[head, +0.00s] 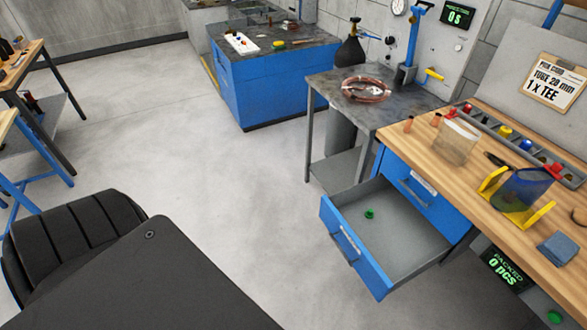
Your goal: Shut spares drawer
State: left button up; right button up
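A blue drawer (354,256) stands pulled out from under the wooden workbench (470,156) at the right. Its grey inside shows, with one small green piece (370,214) lying near the front left. A handle (347,246) runs along its front face. I cannot read any label on this drawer. Above it is another blue drawer (418,199), shut, with a handle and a white label. Neither of my grippers is in view.
A metal table (388,106) with a copper coil (367,89) stands beyond the bench. A blue cabinet (262,88) stands farther back. Floor left of the drawer is clear.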

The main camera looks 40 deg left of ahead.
aim_at(388, 251)
jog(key=u, duration=0.25)
jog(key=k, duration=0.45)
jog(key=z, duration=0.1)
jog(key=i, duration=0.85)
jog(key=u, duration=0.55)
jog(key=k, duration=1.3)
jog(key=z, duration=0.3)
jog(key=i, duration=0.65)
jog(key=z, duration=0.65)
